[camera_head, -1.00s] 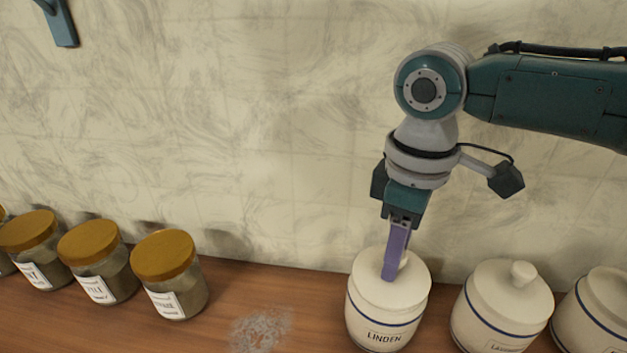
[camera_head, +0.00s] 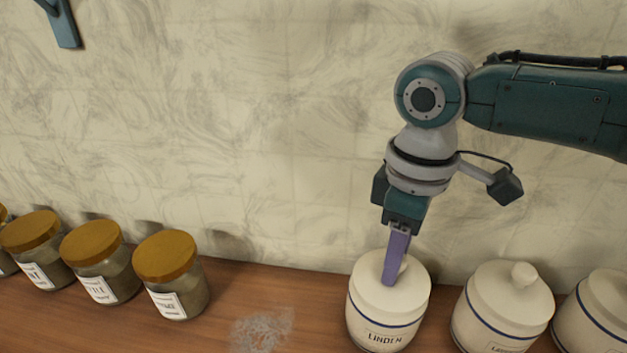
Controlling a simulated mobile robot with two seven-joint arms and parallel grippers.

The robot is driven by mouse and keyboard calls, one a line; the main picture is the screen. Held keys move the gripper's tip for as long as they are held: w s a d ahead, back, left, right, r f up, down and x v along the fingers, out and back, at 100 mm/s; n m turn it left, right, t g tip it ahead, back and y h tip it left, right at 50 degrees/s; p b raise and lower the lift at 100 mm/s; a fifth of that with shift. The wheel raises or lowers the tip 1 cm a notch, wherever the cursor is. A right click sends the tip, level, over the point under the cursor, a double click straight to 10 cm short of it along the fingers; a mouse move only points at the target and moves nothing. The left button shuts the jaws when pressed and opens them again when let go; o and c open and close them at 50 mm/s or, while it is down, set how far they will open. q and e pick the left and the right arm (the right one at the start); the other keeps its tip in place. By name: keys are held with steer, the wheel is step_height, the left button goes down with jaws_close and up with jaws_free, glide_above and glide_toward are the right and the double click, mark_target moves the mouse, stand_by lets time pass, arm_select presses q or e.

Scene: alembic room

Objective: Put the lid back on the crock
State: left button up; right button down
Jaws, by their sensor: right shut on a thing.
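The crock (camera_head: 383,325) is cream with a blue band and a label reading LINDEN; it stands upright on the wooden surface. Its cream lid (camera_head: 369,286) sits at the crock's mouth, with no clear gap showing between them; I cannot tell if it is fully seated. My right gripper (camera_head: 391,281) comes down from above and is shut on the lid's knob, which its purple finger mostly hides. My left gripper is not in view.
Two more lidded crocks, one (camera_head: 500,305) close on the right and another (camera_head: 597,318) at the right edge, stand beside it. Several jars with golden lids, the nearest jar (camera_head: 180,298), stand at the left. A grey powdery patch (camera_head: 262,329) lies on the wood between. The wall is close behind.

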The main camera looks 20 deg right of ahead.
steer(key=shift+c, duration=2.3)
jaws_free()
steer(key=shift+f, duration=0.3)
steer(key=shift+r, duration=0.1)
steer(key=shift+r+p, duration=0.65)
steer(key=shift+p, duration=0.1)
steer(key=shift+f, duration=0.1)
steer(key=o, duration=0.3)
